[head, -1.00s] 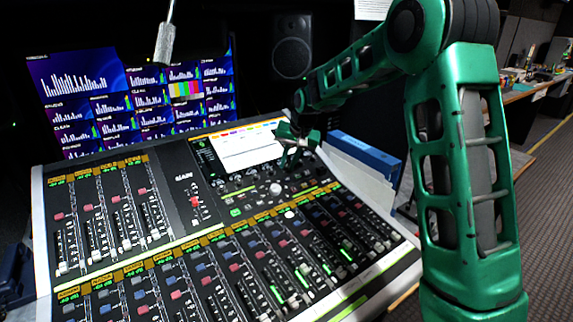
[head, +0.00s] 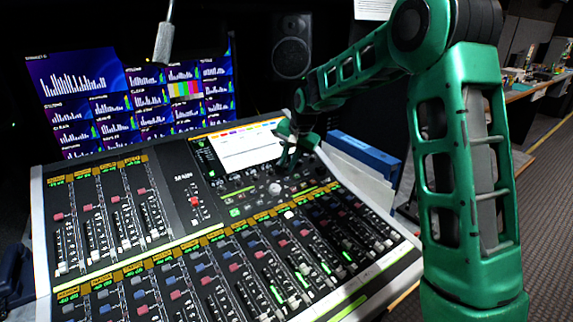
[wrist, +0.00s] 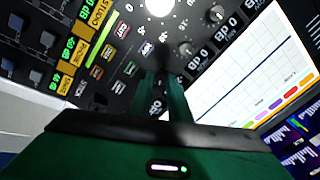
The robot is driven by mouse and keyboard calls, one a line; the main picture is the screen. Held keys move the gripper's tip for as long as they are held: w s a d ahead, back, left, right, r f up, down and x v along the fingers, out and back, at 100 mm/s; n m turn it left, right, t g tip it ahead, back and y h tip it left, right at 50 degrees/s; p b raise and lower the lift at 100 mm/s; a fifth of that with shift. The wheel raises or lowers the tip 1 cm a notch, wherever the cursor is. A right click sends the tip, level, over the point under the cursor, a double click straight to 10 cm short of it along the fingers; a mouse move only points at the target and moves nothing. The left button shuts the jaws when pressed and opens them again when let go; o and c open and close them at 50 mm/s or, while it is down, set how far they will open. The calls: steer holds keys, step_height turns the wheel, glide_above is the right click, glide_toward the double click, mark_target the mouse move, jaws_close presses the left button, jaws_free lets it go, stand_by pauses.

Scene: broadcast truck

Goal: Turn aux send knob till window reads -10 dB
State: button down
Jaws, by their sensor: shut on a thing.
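The mixing console (head: 205,240) fills the lower left of the head view. My gripper (head: 284,168) points down at its knob row below the console screen. In the wrist view my gripper (wrist: 164,78) has its fingers close together on a dark knob, which they mostly hide. Two more dark knobs, a nearer one (wrist: 185,48) and a farther one (wrist: 217,13), stand beside it in the row. Small windows beside the knobs, such as one window (wrist: 200,61), show white "0 dB" text. I cannot clearly read the held knob's window or its label.
The console screen (head: 240,150) lies just behind the knobs. Faders and lit buttons cover the front and left. A microphone (head: 164,42) hangs above, with meter monitors (head: 70,90) behind. A blue binder (head: 365,151) stands right of the console, close to my arm.

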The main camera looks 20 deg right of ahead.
steer(key=c, duration=1.7)
jaws_free()
steer(key=v, duration=1)
steer(key=shift+d+r, duration=0.1)
steer(key=shift+r, duration=0.25)
